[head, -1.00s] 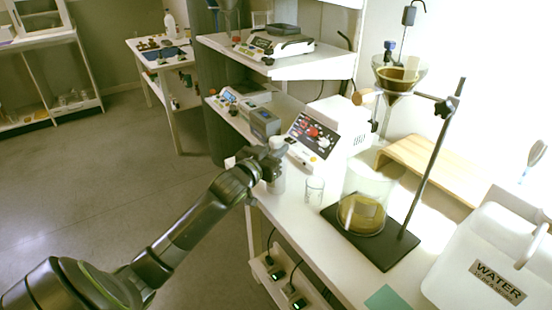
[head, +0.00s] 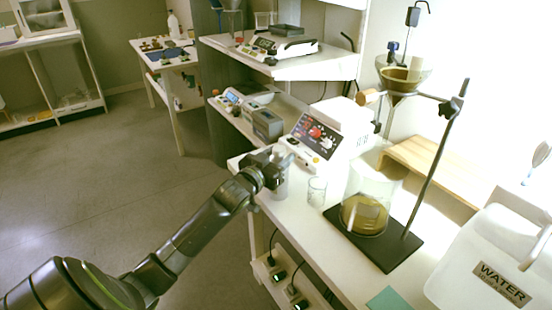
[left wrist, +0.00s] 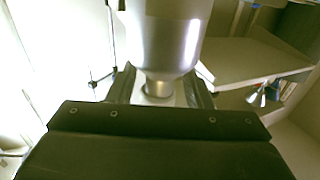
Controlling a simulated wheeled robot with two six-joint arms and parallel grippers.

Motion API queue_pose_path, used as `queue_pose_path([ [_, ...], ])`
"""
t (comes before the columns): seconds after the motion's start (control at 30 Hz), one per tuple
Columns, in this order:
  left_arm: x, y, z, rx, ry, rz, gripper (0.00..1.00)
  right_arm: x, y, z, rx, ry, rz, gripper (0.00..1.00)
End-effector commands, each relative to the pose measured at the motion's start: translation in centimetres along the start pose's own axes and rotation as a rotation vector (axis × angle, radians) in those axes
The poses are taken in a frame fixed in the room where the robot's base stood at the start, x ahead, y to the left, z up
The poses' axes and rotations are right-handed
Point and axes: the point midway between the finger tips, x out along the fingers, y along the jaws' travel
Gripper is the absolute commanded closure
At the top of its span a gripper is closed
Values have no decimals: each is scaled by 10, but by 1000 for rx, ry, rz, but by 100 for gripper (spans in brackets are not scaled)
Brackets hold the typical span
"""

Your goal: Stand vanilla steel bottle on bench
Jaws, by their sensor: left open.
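A steel bottle (head: 281,187) stands on the near left edge of the white bench (head: 297,212), partly hidden by my left gripper. In the left wrist view it is a shiny silver cylinder (left wrist: 166,42) with a narrower neck between the fingers. No label can be read on it. My left gripper (head: 277,168) is open at the bottle's upper part, with one finger on each side. I cannot tell whether either finger touches it. My right gripper is not in view.
A small glass beaker (head: 317,190) stands just right of the bottle. Beyond are a white device with a control panel (head: 318,138) and a stand with a large beaker (head: 366,205). A white water container (head: 490,262) is at the right. Open floor lies left.

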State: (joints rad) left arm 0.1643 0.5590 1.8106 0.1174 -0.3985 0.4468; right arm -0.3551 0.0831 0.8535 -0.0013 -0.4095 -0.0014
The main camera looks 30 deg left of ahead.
Motion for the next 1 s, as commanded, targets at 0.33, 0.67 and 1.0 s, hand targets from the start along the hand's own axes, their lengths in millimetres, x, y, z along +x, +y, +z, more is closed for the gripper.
queue_pose_path([
  [0.33,-41,-1,-2,4,-3,0,54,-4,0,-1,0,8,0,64],
  [0.67,-100,-1,-2,4,-2,0,54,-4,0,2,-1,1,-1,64],
  [1.0,-120,0,-3,1,1,1,54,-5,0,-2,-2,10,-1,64],
])
